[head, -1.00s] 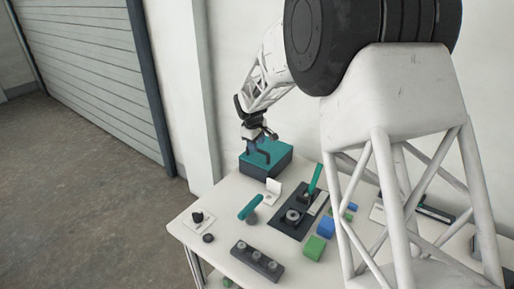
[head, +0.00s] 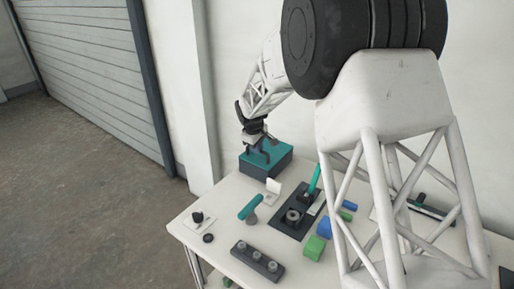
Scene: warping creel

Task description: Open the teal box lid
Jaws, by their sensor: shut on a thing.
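The teal box (head: 268,167) stands at the far left corner of the table, with dark grey sides and a teal lid (head: 279,150) on top. The lid looks closed. My gripper (head: 258,158) is over the box, pointing down, with its fingers at the lid. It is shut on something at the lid. The part between the fingers is too small and too hidden by them to make out.
In front of the box are a small white upright plate (head: 273,186), a teal cylinder on a stand (head: 249,207) and a dark panel (head: 290,222). Blue and green blocks (head: 315,247) lie to the right. A dark bar with knobs (head: 257,260) is near the front edge.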

